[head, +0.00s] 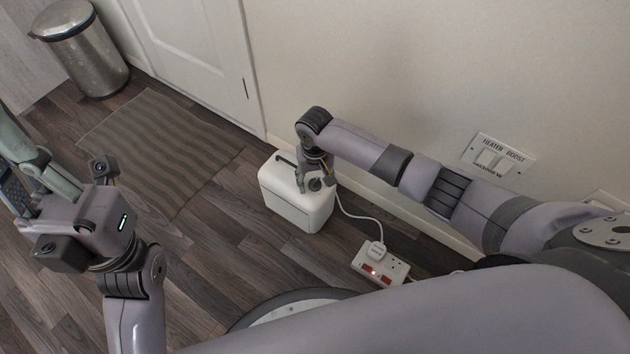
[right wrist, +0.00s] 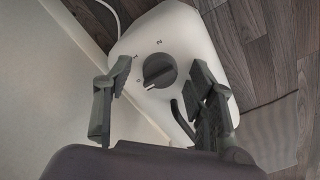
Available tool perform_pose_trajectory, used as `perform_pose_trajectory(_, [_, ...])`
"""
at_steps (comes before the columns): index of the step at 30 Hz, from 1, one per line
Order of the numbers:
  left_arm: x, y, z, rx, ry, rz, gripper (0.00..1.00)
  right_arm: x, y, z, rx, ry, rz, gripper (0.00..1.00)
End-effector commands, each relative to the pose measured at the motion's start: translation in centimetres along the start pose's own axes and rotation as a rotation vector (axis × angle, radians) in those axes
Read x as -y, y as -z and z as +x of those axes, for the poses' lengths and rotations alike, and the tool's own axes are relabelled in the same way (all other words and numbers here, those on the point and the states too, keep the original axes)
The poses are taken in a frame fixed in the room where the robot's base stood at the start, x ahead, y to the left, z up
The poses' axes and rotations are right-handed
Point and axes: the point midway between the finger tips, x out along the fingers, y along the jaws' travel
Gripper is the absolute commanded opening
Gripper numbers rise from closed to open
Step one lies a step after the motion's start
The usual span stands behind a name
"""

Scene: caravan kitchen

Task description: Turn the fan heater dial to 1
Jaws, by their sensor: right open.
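The fan heater (head: 288,209) is a white box on the floor against the wall. In the right wrist view its white top (right wrist: 190,40) carries a round dark dial (right wrist: 159,70) with small marks, which look like 0, 1 and 2, around its left and upper sides. The dial's ridge runs from lower left, near the 0 mark, to upper right. My right gripper (head: 315,186) is over the heater's top. In the wrist view its open fingers (right wrist: 160,82) stand apart on either side of the dial, with no clear contact. My left gripper (head: 18,165) is far left, partly cut off.
A white cable (head: 352,212) runs from the heater towards a plug and power strip (head: 366,266) with red lights on the floor. A heater boost switch (head: 494,157) is on the wall. A striped mat (head: 160,145), a metal bin (head: 82,50) and a white door (head: 195,45) lie beyond.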

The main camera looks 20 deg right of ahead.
Motion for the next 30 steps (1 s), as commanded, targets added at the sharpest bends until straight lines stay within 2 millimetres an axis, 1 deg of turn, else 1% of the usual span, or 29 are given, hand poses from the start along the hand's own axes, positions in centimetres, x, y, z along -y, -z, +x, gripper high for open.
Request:
perform_pose_trajectory(7, [-0.01,0.0,0.06,0.0,0.0,0.0,0.0,0.02,0.01,-0.01,0.0,0.0,0.0,0.51])
perform_pose_trajectory(27, [-0.02,0.02,0.06,-0.001,0.0,-0.001,0.0,0.02,0.01,-0.01,0.0,0.001,0.0,0.06])
perform_pose_trajectory(29, [-0.02,0.02,0.05,-0.001,0.0,-0.001,0.0,0.02,0.0,-0.01,0.0,0.001,0.0,0.02])
perform_pose_trajectory(30, [-0.02,0.02,0.06,-0.001,0.0,-0.001,0.0,0.02,0.0,-0.01,0.0,0.001,0.0,0.02])
